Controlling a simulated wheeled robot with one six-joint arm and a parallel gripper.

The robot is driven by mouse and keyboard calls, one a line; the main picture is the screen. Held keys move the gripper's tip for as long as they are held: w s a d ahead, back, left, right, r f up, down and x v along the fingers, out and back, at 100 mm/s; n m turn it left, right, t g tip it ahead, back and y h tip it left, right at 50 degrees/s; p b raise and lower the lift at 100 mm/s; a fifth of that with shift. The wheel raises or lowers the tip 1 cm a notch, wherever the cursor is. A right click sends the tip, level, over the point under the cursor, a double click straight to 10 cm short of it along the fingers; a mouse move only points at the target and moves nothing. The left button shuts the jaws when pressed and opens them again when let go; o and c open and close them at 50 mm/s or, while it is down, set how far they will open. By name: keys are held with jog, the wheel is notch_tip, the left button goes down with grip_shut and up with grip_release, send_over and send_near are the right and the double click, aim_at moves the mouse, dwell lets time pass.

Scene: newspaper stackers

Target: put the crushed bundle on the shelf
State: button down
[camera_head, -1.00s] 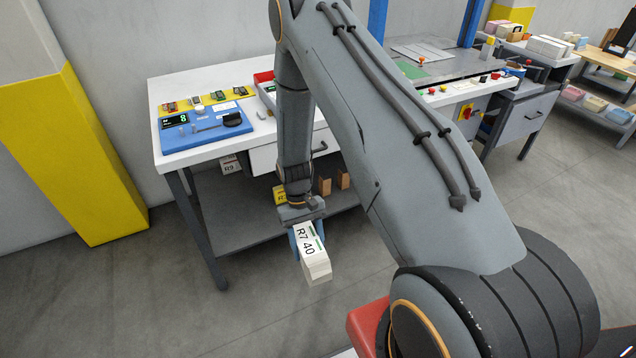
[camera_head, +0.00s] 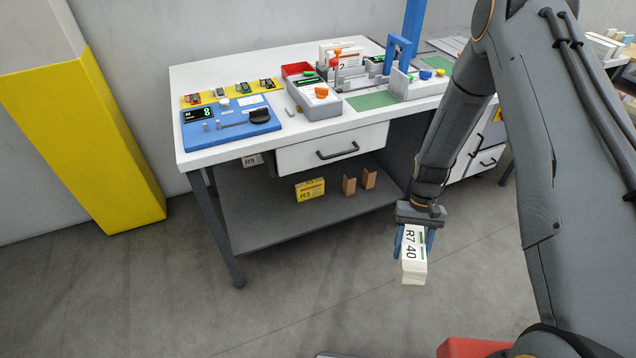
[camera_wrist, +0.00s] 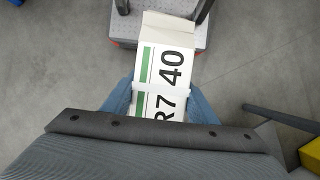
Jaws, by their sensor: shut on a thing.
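A white bundle (camera_head: 413,268) marked "R7 40" with a green stripe is between the blue fingers of my gripper (camera_head: 413,242). The gripper is shut on it and holds it above the floor, in front of the workbench and to the right of its shelf opening. In the wrist view the bundle (camera_wrist: 162,65) has a pale strap across it; I cannot tell clearly whether it is crushed. The grey lower shelf (camera_head: 270,222) under the bench carries a yellow bundle (camera_head: 310,189) marked "R3" and two brown blocks (camera_head: 349,185).
The white bench top (camera_head: 200,155) holds a blue scale (camera_head: 230,125), a grey-and-red device (camera_head: 318,98) and small tools. A drawer (camera_head: 331,150) overhangs the shelf. A bench leg (camera_head: 215,230) stands at front left. A yellow-painted pillar (camera_head: 90,150) is at left.

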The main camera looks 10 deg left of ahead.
jog(key=w+a+f+m+t+y+b, duration=0.1)
jog(key=w+a+f+m+y+b, duration=0.1)
jog(key=w+a+f+m+b, duration=0.6)
jog(key=w+a+f+m+t+y+b, duration=0.15)
jog(key=w+a+f+b, duration=0.45)
jog(key=w+f+b, duration=0.65)
jog(key=m+t+b, duration=0.3)
jog(key=m+b, duration=0.8)
jog(key=b, duration=2.5)
send_over(278, 219)
jog(key=d, duration=0.2)
jog(key=shift+y, duration=0.35)
jog(key=f, duration=1.3)
jog(key=shift+s+a+f, duration=0.1)
jog(key=shift+s+a, duration=0.05)
jog(key=shift+a, duration=0.05)
notch_tip(278, 219, down, 4)
jog(key=b, duration=0.2)
jog(key=shift+r+b, duration=0.25)
jog(key=shift+b, duration=0.05)
jog(key=c, duration=0.7)
grip_release()
jog(key=shift+s+d+f, duration=0.1)
jog(key=shift+f, duration=0.05)
